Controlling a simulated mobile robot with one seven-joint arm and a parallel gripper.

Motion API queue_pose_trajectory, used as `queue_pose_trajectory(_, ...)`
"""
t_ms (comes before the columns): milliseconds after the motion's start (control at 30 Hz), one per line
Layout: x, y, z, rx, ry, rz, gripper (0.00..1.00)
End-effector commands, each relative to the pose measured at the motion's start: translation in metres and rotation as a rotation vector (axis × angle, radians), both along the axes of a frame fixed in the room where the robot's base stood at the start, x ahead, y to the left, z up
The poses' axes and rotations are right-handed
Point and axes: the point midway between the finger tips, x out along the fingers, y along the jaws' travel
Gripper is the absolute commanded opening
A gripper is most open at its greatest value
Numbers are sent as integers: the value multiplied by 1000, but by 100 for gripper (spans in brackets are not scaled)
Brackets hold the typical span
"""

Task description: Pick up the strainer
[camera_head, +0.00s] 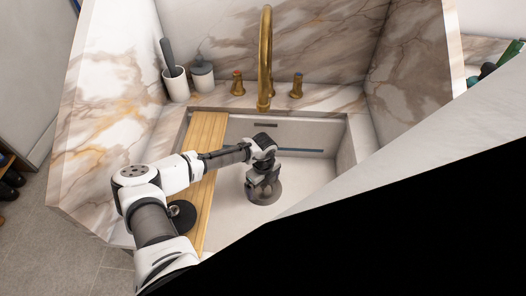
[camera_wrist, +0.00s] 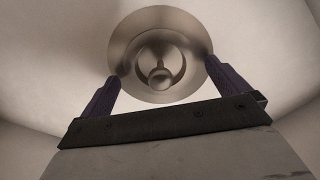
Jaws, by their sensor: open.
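The strainer (camera_wrist: 160,44) is a round metal disc with a wide rim and a small knob at its centre. It lies on the floor of the pale sink (camera_head: 226,207); in the head view its rim (camera_head: 277,197) shows below my gripper, which hides most of it. My gripper (camera_head: 262,190) is over the strainer, pointing down into the sink. In the wrist view the two dark fingers (camera_wrist: 163,78) are apart, one on each side of the strainer's near part, with nothing held between them. I cannot tell whether they touch the rim.
A wooden board (camera_head: 209,128) spans the sink's left side, with a dark round object (camera_head: 181,215) on it beneath my arm. A brass faucet (camera_head: 265,60) rises behind the sink. A white cup (camera_head: 176,85) and a grey jar (camera_head: 202,77) stand at back left. The sink's right side is clear.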

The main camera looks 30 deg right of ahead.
Motion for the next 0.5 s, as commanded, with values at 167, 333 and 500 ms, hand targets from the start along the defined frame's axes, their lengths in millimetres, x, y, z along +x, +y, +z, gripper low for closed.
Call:
queue_pose_trajectory(167, 0, 0, -7, 0, 0, 0, 100)
queue_pose_trajectory(333, 0, 0, -7, -1, 0, 0, 96)
queue_pose_trajectory(500, 0, 0, -7, -1, 0, 0, 74)
